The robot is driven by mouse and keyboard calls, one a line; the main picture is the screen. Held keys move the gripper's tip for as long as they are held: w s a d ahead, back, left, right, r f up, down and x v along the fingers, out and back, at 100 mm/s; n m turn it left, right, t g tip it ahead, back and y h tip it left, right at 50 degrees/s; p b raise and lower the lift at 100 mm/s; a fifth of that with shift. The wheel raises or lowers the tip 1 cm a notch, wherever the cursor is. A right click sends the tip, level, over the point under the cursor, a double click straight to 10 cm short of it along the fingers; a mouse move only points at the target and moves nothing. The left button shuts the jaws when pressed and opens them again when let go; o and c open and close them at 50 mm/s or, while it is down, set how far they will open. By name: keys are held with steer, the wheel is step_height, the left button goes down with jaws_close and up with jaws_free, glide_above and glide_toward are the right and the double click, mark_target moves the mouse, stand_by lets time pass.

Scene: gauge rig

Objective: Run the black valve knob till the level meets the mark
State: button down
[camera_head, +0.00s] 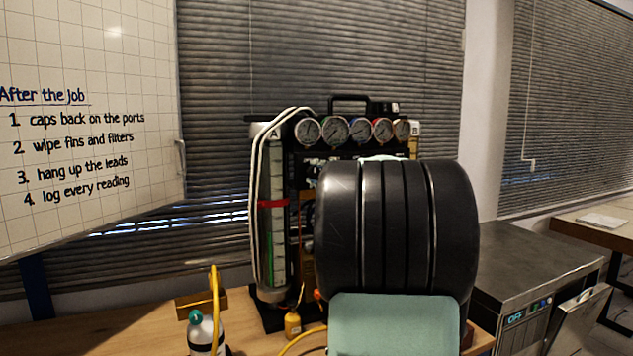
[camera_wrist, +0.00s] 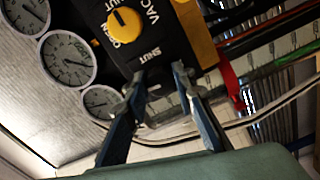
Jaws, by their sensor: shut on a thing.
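The gauge rig stands on the bench, with a clear upright cylinder (camera_head: 280,170) at its left. A red band (camera_head: 272,203) rings the cylinder; it also shows in the wrist view (camera_wrist: 229,80). The green level column (camera_head: 270,258) ends below the band, with a gap between. In the wrist view my gripper (camera_wrist: 160,82) is shut on the black valve knob, at the panel by the word SHUT. The fingers and shadow hide most of the knob. In the head view my arm hides the gripper and the knob.
Several round gauges (camera_head: 334,131) line the rig's top. A yellow knob (camera_wrist: 124,24) marked VACUUM sits near my gripper. White hoses run beside the cylinder. A small bottle with a green cap (camera_head: 206,332) and a yellow hose stand front left. A grey appliance (camera_head: 530,265) stands at right.

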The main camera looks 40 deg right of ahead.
steer(key=shift+n+b, duration=0.3)
steer(key=shift+n, duration=0.3)
steer(key=c, duration=1.6)
jaws_free()
steer(key=shift+s, duration=0.1)
steer(key=v, duration=1.2)
